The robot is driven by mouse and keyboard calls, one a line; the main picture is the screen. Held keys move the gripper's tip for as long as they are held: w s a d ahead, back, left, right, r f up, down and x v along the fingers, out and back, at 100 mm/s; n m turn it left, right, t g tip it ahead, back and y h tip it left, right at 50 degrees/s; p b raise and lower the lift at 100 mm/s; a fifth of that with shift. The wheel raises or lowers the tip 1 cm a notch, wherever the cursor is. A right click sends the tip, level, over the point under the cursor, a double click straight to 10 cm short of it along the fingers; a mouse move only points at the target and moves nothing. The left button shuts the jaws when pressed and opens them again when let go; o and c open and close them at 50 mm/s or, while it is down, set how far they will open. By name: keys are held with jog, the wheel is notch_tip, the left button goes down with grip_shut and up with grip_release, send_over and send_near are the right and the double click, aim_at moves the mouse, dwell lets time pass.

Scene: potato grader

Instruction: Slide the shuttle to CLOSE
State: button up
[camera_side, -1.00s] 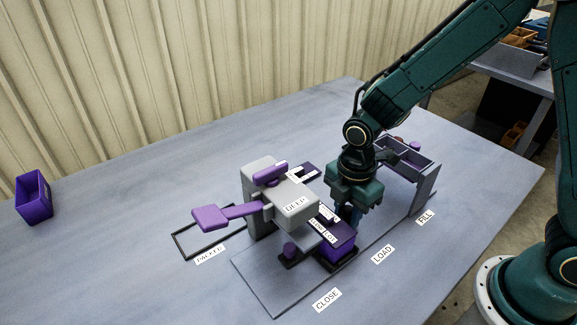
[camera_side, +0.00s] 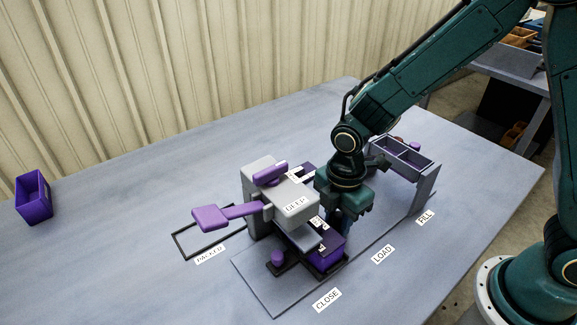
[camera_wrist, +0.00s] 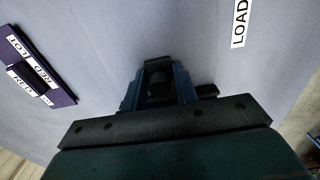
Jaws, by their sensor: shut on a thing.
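The shuttle is a black sled (camera_side: 342,266) on the grey track plate. It carries a purple box with a labelled dark top (camera_side: 325,254), and a purple knob (camera_side: 277,257) stands at its left end. It sits beside the CLOSE label (camera_side: 326,300), partly under the grey press head marked DEEP (camera_side: 296,207). My gripper (camera_side: 338,226) is low behind the box. In the wrist view its blue fingers (camera_wrist: 160,88) are closed around a dark post, which appears to be the shuttle's handle.
The LOAD label (camera_side: 383,254) and FILL label (camera_side: 425,217) lie right along the track. A grey hopper stand (camera_side: 425,185) is at the right end. A purple lever (camera_side: 225,215) sticks out left from the press. A labelled purple plate (camera_wrist: 40,65) lies behind. An empty purple bin (camera_side: 34,197) stands far left.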

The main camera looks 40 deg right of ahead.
jog(key=shift+a, duration=2.15)
jog(key=o, duration=0.5)
jog(key=shift+r, duration=0.1)
